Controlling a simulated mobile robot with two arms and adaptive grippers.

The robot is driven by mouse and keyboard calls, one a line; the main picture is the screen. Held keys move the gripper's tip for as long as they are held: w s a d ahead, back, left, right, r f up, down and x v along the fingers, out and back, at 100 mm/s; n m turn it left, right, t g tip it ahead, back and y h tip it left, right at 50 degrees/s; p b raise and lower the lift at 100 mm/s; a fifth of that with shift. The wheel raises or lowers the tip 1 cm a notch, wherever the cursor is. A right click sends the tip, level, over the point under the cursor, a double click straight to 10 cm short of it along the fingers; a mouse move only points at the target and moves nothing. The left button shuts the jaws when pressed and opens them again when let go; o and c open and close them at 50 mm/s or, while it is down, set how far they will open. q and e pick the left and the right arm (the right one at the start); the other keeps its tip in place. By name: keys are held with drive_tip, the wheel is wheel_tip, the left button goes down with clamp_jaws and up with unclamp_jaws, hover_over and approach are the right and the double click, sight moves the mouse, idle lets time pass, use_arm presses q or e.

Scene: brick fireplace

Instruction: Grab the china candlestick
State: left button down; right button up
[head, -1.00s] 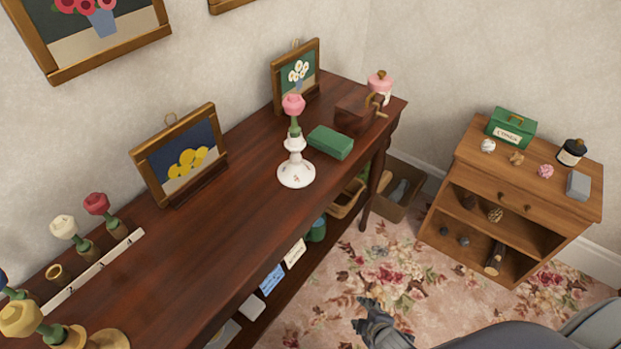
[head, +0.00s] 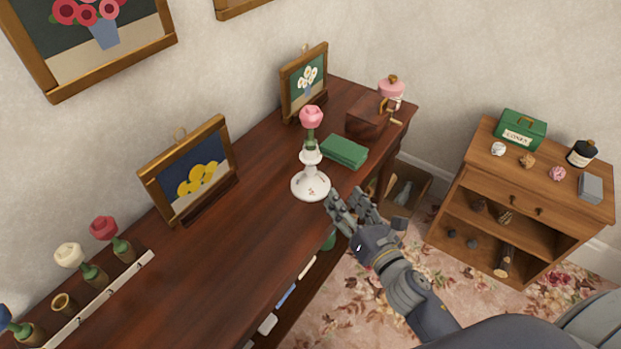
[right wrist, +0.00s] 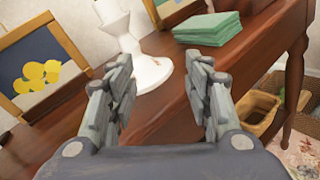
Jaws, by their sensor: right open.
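The white china candlestick (head: 311,185) stands upright on the dark wooden sideboard, with a pink rose on a green stem (head: 311,118) in its top. In the right wrist view the candlestick (right wrist: 151,72) stands ahead, its upper part cut off by the frame. My right gripper (head: 350,201) is just right of the candlestick's base, near the sideboard's front edge. Its fingers are apart with nothing between them, and it does not touch the candlestick. In the right wrist view my right gripper (right wrist: 164,88) has the base beyond its fingertips. My left gripper is not in view.
A rack with flowers (head: 100,290) is at the lower left. The sideboard's middle (head: 235,245) is clear.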

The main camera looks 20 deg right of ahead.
sight(314, 175)
drive_tip(key=a+n+y, duration=0.1)
drive_tip(key=n, duration=0.2)
drive_tip(key=a+r+n+y, duration=0.1)
drive_tip(key=n, duration=0.1)
drive_tip(key=shift+w+a+y, duration=0.1)
drive_tip(key=shift+a+y, duration=0.2)
drive_tip(key=shift+n, duration=0.4)
drive_tip(key=p+x, duration=0.1)
drive_tip(key=x, duration=0.4)
drive_tip(key=shift+w+a+r, duration=0.1)
drive_tip(key=shift+w+a, duration=0.05)
drive_tip(key=shift+w, duration=0.1)
drive_tip(key=x, duration=0.1)
drive_tip(key=p+x, duration=0.1)
drive_tip(key=x, duration=0.2)
drive_tip(key=shift+r+p, duration=0.25)
drive_tip(key=shift+p, duration=0.1)
drive_tip(key=shift+w+f, duration=0.1)
drive_tip(key=shift+w, duration=0.45)
clamp_jaws()
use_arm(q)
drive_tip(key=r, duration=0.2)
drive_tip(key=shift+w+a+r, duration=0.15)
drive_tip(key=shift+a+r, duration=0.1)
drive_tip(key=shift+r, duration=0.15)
